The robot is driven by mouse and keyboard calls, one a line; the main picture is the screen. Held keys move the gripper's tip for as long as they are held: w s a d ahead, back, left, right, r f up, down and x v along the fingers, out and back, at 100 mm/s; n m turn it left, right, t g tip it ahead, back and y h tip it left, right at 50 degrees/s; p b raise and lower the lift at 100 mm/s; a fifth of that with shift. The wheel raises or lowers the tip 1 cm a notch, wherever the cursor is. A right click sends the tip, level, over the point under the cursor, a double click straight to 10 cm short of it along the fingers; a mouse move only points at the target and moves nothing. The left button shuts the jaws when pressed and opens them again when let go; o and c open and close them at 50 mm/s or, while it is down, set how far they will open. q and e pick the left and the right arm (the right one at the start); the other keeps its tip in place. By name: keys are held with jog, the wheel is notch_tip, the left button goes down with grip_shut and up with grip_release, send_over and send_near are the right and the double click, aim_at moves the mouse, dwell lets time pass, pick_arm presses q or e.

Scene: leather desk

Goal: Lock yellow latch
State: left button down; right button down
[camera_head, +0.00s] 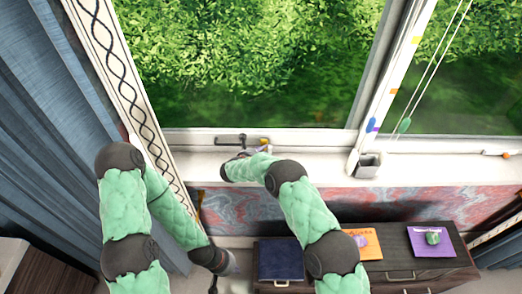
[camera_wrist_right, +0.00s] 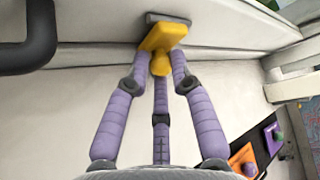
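In the right wrist view the latch (camera_wrist_right: 162,38) is a yellow bar on a grey base, with a rounded knob toward me. My right gripper (camera_head: 245,154) is at the window frame. Its purple fingers (camera_wrist_right: 162,62) close in around the knob from both sides, with the middle finger below it. Exact contact is partly hidden. My left gripper (camera_head: 214,285) hangs low, far from the latch; its fingers are mostly out of frame.
A dark drawer cabinet (camera_head: 400,275) stands below the window, with an orange (camera_head: 366,243) and a purple item (camera_head: 432,240) on top. A blue curtain (camera_head: 45,120) hangs at left. A dark bar (camera_wrist_right: 28,45) is left of the latch in the wrist view. The sill is narrow.

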jog(key=shift+w+f+t+b, duration=0.15)
jog(key=shift+t+b, duration=0.25)
jog(key=shift+b, duration=0.8)
jog(key=shift+d+m+b, duration=0.1)
jog(key=shift+m+b, duration=0.2)
jog(key=shift+b, duration=0.4)
jog(key=shift+t, duration=0.3)
jog(key=shift+w+r, duration=0.1)
jog(key=shift+r, duration=0.15)
jog(key=c, duration=1.1)
grip_release()
jog(key=shift+w+f, duration=0.15)
jog(key=v, duration=1.2)
